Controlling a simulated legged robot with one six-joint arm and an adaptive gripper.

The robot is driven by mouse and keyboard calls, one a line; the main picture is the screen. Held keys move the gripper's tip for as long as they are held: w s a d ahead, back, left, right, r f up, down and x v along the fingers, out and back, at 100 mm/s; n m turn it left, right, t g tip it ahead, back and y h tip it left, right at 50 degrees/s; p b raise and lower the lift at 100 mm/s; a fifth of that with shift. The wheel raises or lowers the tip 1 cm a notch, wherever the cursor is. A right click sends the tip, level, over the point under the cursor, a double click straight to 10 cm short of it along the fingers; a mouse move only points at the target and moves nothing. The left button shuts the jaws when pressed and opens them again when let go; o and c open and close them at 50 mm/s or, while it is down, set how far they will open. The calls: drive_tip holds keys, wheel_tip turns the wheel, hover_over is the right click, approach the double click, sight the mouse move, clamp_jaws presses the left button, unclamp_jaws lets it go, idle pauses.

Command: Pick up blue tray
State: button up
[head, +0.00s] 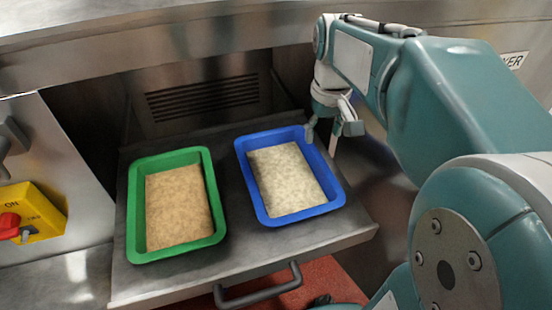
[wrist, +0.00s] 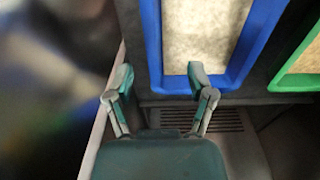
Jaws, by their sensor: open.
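The blue tray (head: 332,203) lies flat on a pulled-out metal drawer, right of the green tray, and holds a pale speckled fill. My gripper (head: 322,130) is at the tray's far right corner in the head view, with its fingers apart and nothing between them. In the wrist view my gripper (wrist: 160,84) points at the blue tray (wrist: 152,50), with one finger overlapping the tray's end wall in the picture and the other left of the tray. I cannot tell whether a finger touches the rim.
A green tray (head: 137,215) with tan fill lies on the drawer (head: 240,255) at left. The drawer has a dark front handle (head: 258,290). A vented panel (head: 200,100) stands behind. A yellow switch box (head: 30,212) is on the left wall.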

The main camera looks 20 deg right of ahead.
drive_tip(key=w+d, duration=0.2)
hover_over(319, 159)
drive_tip(key=shift+g, duration=0.3)
drive_tip(key=f, duration=0.5)
drive_tip(key=shift+s+d+f, duration=0.15)
drive_tip(key=shift+s, duration=0.2)
drive_tip(key=f, duration=0.6)
drive_tip(key=shift+w, duration=0.35)
drive_tip(key=shift+r, duration=0.1)
clamp_jaws()
